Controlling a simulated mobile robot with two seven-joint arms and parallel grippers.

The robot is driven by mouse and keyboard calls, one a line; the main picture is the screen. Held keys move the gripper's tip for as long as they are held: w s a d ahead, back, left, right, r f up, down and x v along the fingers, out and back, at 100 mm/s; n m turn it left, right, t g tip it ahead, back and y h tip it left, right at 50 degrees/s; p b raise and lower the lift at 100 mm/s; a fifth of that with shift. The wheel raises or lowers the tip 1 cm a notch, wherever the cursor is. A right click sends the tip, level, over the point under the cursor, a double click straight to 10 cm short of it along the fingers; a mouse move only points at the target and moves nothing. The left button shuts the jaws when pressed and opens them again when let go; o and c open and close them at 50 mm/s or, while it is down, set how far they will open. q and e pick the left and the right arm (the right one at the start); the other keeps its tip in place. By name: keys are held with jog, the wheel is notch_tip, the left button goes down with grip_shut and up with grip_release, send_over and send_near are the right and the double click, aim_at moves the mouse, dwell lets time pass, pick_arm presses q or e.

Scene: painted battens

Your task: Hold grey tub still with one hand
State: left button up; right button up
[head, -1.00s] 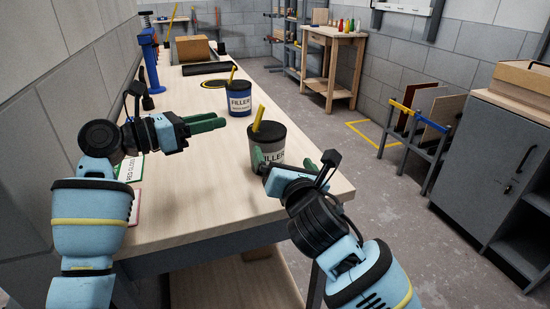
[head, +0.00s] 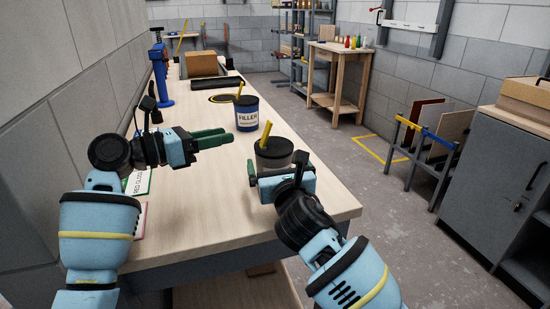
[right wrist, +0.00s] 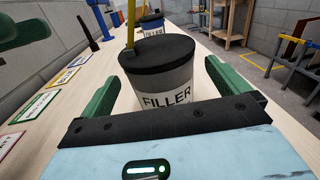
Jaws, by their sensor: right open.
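The grey tub (head: 281,160) stands upright on the bench with its black lid and a yellow stick at the top. It also shows in the right wrist view (right wrist: 180,83), with its "FILLER" label facing me. My right gripper (head: 277,172) is open, with one green finger on each side of the tub; I cannot tell whether they touch it. It hides the tub's lower part in the head view. My left gripper (head: 228,138) is above the bench, left of the grey tub and apart from it. I cannot tell whether its green fingers are parted.
A blue filler tub (head: 246,120) with a yellow stick stands behind the grey tub. Label cards (head: 138,182) lie along the wall side. A blue clamp-like stand (head: 161,80) and a cardboard box (head: 203,63) are farther back. The front right of the bench is clear.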

jog(key=shift+w+a, duration=0.2)
jog(key=shift+w, duration=0.7)
jog(key=shift+w+a, duration=0.2)
jog(key=shift+w, duration=0.7)
